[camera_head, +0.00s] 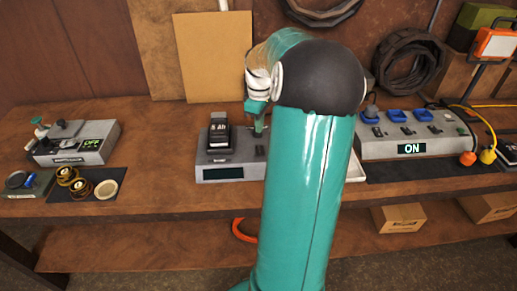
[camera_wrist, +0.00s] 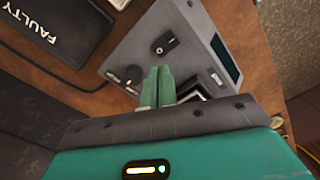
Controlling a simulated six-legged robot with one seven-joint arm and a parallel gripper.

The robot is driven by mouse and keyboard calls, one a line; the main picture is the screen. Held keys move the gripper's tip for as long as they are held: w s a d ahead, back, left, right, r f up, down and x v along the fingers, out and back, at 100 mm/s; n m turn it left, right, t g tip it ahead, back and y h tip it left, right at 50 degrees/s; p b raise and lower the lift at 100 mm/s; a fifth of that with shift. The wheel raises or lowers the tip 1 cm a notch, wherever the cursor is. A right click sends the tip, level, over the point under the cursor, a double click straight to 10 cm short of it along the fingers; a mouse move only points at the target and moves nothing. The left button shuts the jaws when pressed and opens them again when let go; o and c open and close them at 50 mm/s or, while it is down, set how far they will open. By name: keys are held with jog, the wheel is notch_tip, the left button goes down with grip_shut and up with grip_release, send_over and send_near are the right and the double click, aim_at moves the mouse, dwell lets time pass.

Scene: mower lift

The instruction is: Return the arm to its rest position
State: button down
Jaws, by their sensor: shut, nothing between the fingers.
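My teal arm rises through the middle of the head view and bends at a dark elbow, hiding part of the bench behind it. My gripper (camera_head: 259,125) points down by the grey box (camera_head: 215,160) that carries a black battery marked "8 Ah" (camera_head: 219,132). In the wrist view my gripper (camera_wrist: 158,70) has its two green fingers together with nothing between them. They are in front of a grey box (camera_wrist: 140,40) with a black knob and a dark display. I cannot tell whether the fingertips touch it.
A grey box reading "OFF" (camera_head: 75,142) stands at the left. A grey box reading "ON" (camera_head: 420,140), with blue parts on top, stands at the right. A dark surface marked "FAULTY" (camera_wrist: 60,25) shows in the wrist view. Bare bench (camera_head: 155,160) lies left of centre.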

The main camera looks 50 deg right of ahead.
dwell(0.3)
jog(key=w+a+r+t+h, duration=0.15)
jog(key=a+r, duration=0.25)
jog(key=a, duration=0.7)
jog(key=w+a+r+h, duration=0.15)
jog(key=a+r, duration=0.25)
jog(key=a, duration=0.6)
jog(key=s+a+m+t+y, duration=0.1)
jog(key=s+a, duration=0.4)
jog(key=a, duration=0.5)
jog(key=s+a+r+m+t+y, duration=0.1)
jog(key=s+a, duration=0.4)
jog(key=a, duration=0.5)
jog(key=shift+s+r+t+y, duration=0.35)
jog(key=shift+t+y, duration=0.15)
jog(key=shift+t, duration=0.55)
